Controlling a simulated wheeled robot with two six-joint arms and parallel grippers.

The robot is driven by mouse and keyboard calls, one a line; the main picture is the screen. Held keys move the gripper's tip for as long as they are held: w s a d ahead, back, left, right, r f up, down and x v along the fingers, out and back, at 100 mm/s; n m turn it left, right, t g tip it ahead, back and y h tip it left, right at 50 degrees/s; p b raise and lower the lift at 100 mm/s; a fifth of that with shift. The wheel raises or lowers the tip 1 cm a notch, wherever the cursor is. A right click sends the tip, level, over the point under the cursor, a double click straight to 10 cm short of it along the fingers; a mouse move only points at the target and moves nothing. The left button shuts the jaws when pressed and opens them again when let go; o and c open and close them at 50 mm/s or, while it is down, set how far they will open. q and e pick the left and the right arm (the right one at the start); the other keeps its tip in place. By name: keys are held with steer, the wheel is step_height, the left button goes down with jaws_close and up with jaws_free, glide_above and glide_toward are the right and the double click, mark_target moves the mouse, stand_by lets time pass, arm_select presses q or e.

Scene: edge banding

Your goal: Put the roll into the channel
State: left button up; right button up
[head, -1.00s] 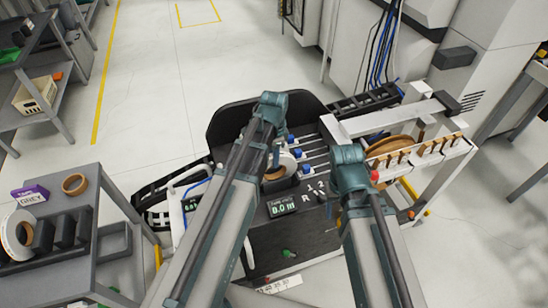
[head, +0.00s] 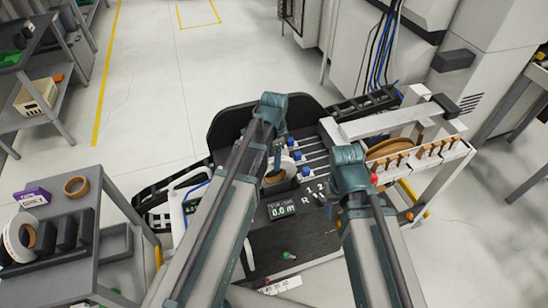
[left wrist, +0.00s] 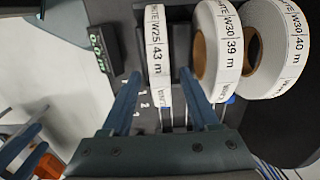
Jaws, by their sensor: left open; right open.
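A narrow white roll (left wrist: 158,55) marked W25 43 m stands upright on the machine in the left wrist view. My left gripper (left wrist: 161,77) is open, one finger on each side of this roll; I cannot tell whether they touch it. In the head view the left gripper (head: 277,158) is over the white rolls (head: 287,163), its tips largely hidden. A dark channel with upright walls (left wrist: 182,45) lies around the roll; how deep the roll sits is unclear. My right gripper (left wrist: 28,145) is open and empty at the lower left of the left wrist view.
Two wider white rolls, W30 39 m (left wrist: 228,52) and W30 40 m (left wrist: 275,50), stand beside the W25 roll. A green display (head: 283,210) reads 0.0 m. Blue-knobbed bars (head: 300,156) lie behind. A grey cart (head: 120,195) with tape and a purple box (head: 33,196) stands left.

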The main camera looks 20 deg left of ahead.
arm_select(q)
step_height(320, 180, up, 11)
steer(key=p, duration=1)
steer(key=s+d+n+y, duration=0.1)
steer(key=s+d+n, duration=0.6)
steer(key=s+d, duration=0.3)
steer(key=s, duration=0.4)
steer(key=shift+s+d+n, duration=0.15)
steer(key=shift+d+n, duration=0.1)
steer(key=shift+n, duration=0.05)
arm_select(e)
step_height(320, 180, up, 11)
steer(key=shift+o, duration=1.3)
